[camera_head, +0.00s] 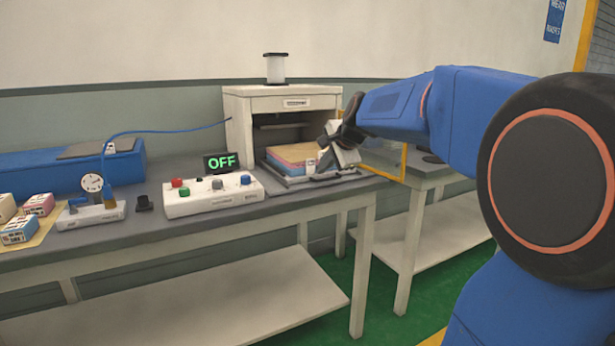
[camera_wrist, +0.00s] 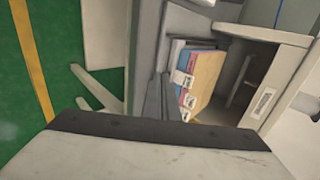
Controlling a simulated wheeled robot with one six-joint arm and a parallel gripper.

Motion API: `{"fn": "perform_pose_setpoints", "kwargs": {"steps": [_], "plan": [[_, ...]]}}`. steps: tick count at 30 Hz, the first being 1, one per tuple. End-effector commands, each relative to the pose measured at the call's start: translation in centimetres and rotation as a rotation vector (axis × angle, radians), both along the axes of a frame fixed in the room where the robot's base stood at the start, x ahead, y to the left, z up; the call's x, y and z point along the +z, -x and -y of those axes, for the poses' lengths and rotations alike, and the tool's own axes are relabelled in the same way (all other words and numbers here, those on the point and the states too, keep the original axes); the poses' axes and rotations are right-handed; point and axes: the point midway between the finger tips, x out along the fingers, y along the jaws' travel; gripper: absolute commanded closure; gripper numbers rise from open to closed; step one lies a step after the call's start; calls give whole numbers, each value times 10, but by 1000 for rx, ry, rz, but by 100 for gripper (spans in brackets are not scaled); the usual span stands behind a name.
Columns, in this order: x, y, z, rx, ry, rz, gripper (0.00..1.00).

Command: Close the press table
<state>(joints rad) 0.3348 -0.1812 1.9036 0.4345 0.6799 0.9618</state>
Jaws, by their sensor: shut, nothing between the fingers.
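The press (camera_head: 282,105) is a cream box with an open front, standing at the back of the grey table. Its press table (camera_head: 296,181), a flat grey tray, sticks out of the opening toward the front. A stack of mattress pieces (camera_head: 292,154), tan, pink and blue, lies on it. In the wrist view the stack (camera_wrist: 207,77) and the press opening (camera_wrist: 244,83) show sideways. My gripper (camera_head: 325,163) is shut and empty at the right front side of the press table, close to its edge. I cannot tell whether it touches. The gripper partly hides that edge.
A control box (camera_head: 212,196) with coloured buttons and a green OFF sign (camera_head: 221,162) stands left of the press. A gauge (camera_head: 92,183), a blue case (camera_head: 60,172) and small boxes (camera_head: 20,229) are further left. A second table (camera_head: 432,170) stands at right.

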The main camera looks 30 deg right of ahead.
Motion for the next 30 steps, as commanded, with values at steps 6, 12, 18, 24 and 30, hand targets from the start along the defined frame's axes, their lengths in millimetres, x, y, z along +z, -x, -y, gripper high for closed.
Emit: {"fn": "perform_pose_setpoints", "kwargs": {"steps": [6,12,18,24,30], "plan": [[-11,-14,1,-5,-6,0,100],[-34,-38,-1,-4,-6,-1,100],[-58,-64,-1,-3,-5,-1,100],[-67,-90,-2,-3,-4,2,100],[-67,-108,-3,-3,-4,2,100]]}}
